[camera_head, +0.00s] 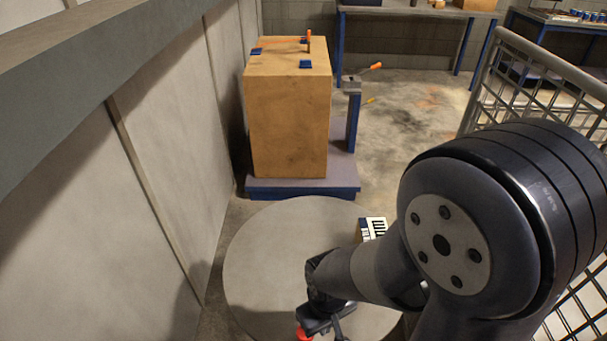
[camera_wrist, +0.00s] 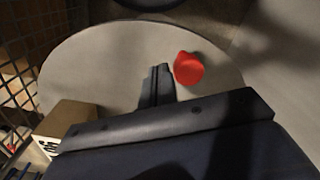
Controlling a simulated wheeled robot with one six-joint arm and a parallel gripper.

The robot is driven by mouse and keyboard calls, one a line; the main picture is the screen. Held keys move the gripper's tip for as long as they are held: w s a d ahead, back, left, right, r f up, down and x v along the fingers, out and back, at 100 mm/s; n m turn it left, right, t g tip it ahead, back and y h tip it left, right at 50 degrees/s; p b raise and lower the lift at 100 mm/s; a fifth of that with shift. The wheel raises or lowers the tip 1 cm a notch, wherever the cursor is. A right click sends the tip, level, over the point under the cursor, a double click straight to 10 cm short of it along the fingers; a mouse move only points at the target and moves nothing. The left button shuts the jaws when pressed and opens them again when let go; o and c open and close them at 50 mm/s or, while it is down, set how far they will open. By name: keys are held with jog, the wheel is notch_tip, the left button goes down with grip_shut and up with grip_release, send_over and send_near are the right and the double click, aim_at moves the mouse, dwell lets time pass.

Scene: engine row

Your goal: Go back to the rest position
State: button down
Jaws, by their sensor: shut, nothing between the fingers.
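My gripper (camera_wrist: 158,84) is shut and empty, its two fingertips together above the round grey table. In the head view my gripper (camera_head: 322,326) is low in the picture, partly cut off by the bottom edge. A red object (camera_wrist: 188,68) lies on the table just right of the fingertips in the wrist view, apart from them. The same red object (camera_head: 304,334) shows at the bottom edge of the head view, mostly hidden by my gripper.
The round table (camera_head: 262,245) also holds a small box with a black-and-white label (camera_head: 373,228). A tall tan block (camera_head: 288,125) stands on a blue-edged base (camera_head: 300,190) behind it. A grey wall (camera_head: 150,160) runs on the left; a mesh fence (camera_head: 545,75) is on the right.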

aim_at(378, 318)
notch_tip(378, 318, down, 6)
jog(key=b, duration=0.6)
jog(key=shift+f, duration=0.1)
jog(key=shift+d+f, duration=0.15)
jog(key=d, duration=0.2)
jog(key=w+d, duration=0.1)
jog(key=d, duration=0.2)
jog(key=w+d, duration=0.1)
jog(key=d, duration=0.2)
jog(key=shift+r, duration=0.2)
jog(key=w+d, duration=0.2)
jog(key=d, duration=0.1)
jog(key=w+d, duration=0.1)
jog(key=d, duration=0.1)
jog(key=shift+w+d, duration=0.3)
jog(key=shift+w, duration=0.05)
